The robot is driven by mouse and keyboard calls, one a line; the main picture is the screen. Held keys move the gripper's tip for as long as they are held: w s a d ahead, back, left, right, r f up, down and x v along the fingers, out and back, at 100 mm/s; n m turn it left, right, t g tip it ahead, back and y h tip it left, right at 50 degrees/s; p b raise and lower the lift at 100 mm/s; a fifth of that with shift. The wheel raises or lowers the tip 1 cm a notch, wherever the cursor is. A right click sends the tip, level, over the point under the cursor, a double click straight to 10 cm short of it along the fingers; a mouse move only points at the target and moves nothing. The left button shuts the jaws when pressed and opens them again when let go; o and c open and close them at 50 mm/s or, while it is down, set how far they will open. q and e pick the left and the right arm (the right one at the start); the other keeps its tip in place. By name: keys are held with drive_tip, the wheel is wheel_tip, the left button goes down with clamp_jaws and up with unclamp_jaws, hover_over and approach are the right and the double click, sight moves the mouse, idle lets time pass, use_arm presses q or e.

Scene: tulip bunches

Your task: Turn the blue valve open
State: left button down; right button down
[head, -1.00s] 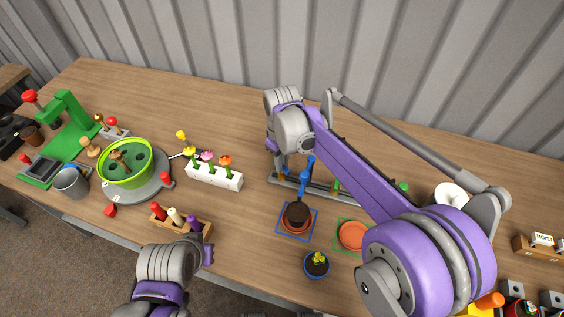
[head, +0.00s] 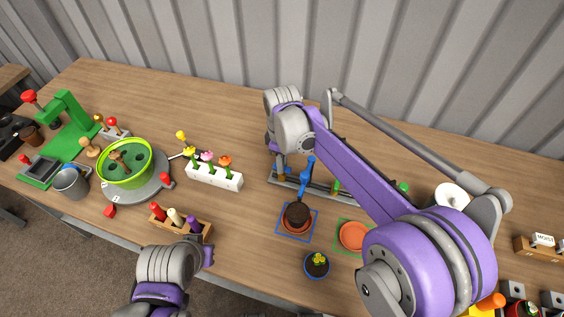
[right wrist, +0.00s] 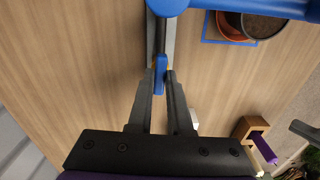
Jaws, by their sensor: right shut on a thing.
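The blue valve's handle (right wrist: 160,74) stands between the two fingers of my right gripper (right wrist: 161,82) in the right wrist view. The gripper is shut on it. The valve's blue spout (head: 307,174) shows in the head view, pointing down towards a dark pot of soil (head: 297,213). In the head view, my right arm hides much of the valve and its handle. My left arm is low in the head view; its fingers are not seen.
The soil pot stands in an orange saucer inside a blue square outline. An empty orange saucer (head: 354,235) lies to its right, and a small potted plant (head: 317,265) in front. A white flower block (head: 214,178) stands left of the valve. Bare table lies behind it.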

drive_tip(key=c, duration=0.8)
unclamp_jaws()
drive_tip(key=shift+c, duration=0.2)
drive_tip(key=shift+r, duration=0.1)
use_arm(q)
drive_tip(key=shift+w+r+p, duration=0.1)
drive_tip(key=shift+r+p, duration=0.3)
drive_tip(key=shift+r, duration=0.05)
use_arm(e)
wheel_tip(320, 180, up, 11)
